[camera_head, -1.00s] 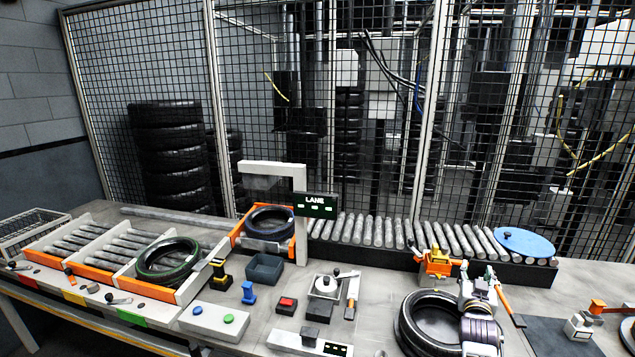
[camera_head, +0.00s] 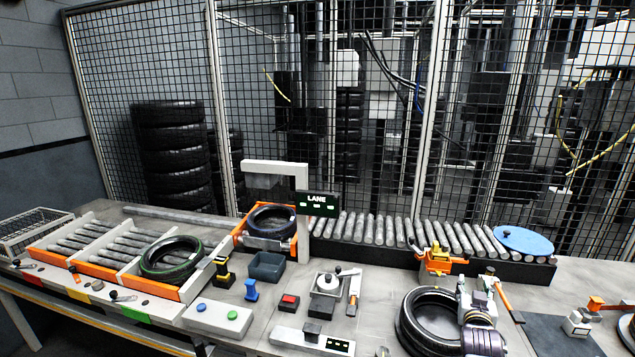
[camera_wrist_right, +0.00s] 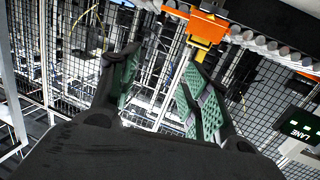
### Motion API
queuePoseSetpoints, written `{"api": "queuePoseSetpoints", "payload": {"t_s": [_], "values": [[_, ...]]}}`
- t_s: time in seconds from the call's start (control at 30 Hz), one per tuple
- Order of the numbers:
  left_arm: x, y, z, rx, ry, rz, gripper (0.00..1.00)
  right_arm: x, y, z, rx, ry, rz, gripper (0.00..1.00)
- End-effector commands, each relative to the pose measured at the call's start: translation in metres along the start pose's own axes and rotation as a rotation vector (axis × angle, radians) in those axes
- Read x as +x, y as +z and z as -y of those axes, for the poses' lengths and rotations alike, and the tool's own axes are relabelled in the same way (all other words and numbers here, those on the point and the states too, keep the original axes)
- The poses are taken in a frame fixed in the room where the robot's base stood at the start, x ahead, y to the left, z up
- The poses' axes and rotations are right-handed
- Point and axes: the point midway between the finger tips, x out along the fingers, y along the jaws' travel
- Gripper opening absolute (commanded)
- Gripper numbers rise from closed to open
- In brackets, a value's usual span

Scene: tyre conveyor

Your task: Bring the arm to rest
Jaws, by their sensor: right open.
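My right gripper (camera_head: 477,286) is at the lower right of the head view, beside the right side of a black tyre (camera_head: 408,325) that lies flat on the bench. In the right wrist view, the fingers with green pads (camera_wrist_right: 158,78) stand apart with nothing between them. Its dark body fills the lower part of that view. An orange and yellow clamp (camera_head: 437,261) stands beyond the fingertips, and it also shows at the top of the wrist view (camera_wrist_right: 208,28). My left gripper is not in view.
A roller conveyor (camera_head: 375,229) runs along the back, with a LANE sign (camera_head: 317,204) at its left. A green-ringed tyre (camera_head: 170,258) lies at the left. An orange-handled tool (camera_head: 509,301) and a blue disc (camera_head: 524,240) are at the right. Mesh fencing stands behind.

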Motion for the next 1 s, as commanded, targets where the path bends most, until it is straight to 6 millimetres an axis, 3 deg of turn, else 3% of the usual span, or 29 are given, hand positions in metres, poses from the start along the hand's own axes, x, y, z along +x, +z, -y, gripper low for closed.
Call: {"api": "queuePoseSetpoints", "payload": {"t_s": [0.17, 0.47, 0.77, 1.0], "values": [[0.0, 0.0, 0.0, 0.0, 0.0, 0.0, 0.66, -0.021, 0.022, 0.004, -0.032, -0.024, 0.091, 0.47], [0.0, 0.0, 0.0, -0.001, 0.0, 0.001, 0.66, -0.086, 0.077, 0.023, -0.115, -0.108, 0.328, 0.47], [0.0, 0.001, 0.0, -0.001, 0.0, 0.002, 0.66, -0.173, 0.131, 0.043, -0.214, -0.229, 0.587, 0.47], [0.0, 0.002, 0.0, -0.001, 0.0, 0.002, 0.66, -0.254, 0.166, 0.055, -0.303, -0.347, 0.795, 0.47]]}}
